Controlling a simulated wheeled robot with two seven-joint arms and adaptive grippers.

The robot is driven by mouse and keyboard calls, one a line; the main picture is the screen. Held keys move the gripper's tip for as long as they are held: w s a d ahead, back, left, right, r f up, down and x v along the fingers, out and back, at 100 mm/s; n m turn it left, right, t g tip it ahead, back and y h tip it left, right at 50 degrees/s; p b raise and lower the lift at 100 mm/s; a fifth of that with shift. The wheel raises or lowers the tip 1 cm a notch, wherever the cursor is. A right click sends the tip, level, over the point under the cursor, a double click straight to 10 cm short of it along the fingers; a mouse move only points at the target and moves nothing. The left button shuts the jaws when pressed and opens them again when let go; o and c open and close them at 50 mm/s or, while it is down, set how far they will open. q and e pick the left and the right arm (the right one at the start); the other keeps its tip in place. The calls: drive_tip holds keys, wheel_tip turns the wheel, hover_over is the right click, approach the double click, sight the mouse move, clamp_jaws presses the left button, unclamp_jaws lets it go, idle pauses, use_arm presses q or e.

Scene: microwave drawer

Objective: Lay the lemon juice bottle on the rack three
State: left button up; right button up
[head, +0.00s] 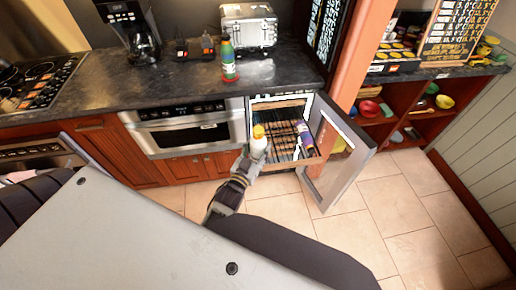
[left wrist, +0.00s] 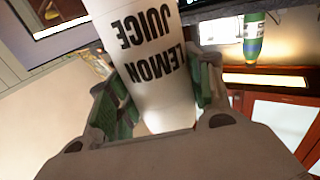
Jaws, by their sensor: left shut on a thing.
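The lemon juice bottle (head: 258,143) is white with a yellow cap. My left gripper (head: 252,157) is shut on it and holds it upright or nearly so, in front of the open cooler. In the left wrist view the bottle (left wrist: 150,55) sits between the green-padded fingers of my left gripper (left wrist: 160,98), with its "LEMON JUICE" print upside down. The cooler's wire rack (head: 283,145) shows behind the bottle, partly hidden by it. Which rack is number three cannot be told. My right gripper is not in view.
A purple-labelled bottle (head: 304,137) lies at the rack's right side. The open cooler door (head: 343,160) stands out to the right. A green-topped bottle (head: 228,62) stands on the dark counter (head: 180,85) above. A microwave drawer (head: 188,130) is left of the cooler.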

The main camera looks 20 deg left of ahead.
use_arm(q)
drive_tip(key=shift+f, duration=0.15)
drive_tip(key=shift+s+f+b, duration=0.1)
drive_tip(key=shift+f+b, duration=0.3)
drive_tip(key=shift+b, duration=0.2)
drive_tip(key=shift+f+b, duration=0.75)
drive_tip(key=shift+f, duration=0.05)
drive_tip(key=shift+a, duration=0.25)
drive_tip(key=w+a+r+m+g+h, duration=0.1)
drive_tip(key=w+a+m+g+h, duration=0.1)
drive_tip(key=a+m+g+h, duration=0.4)
drive_tip(key=shift+r+m+h, duration=0.3)
drive_tip(key=shift+m, duration=2.3)
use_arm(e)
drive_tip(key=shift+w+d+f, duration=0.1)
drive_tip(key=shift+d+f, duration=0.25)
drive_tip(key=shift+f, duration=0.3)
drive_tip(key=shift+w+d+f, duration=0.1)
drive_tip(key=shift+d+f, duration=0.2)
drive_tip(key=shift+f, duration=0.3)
use_arm(q)
drive_tip(key=shift+w+d+r+m+g, duration=0.1)
drive_tip(key=shift+w+m+g, duration=0.3)
drive_tip(key=shift+g, duration=0.1)
drive_tip(key=shift+w+d+m+g+h, duration=0.55)
drive_tip(key=shift+w+m+g+h, duration=0.2)
drive_tip(key=shift+m, duration=0.55)
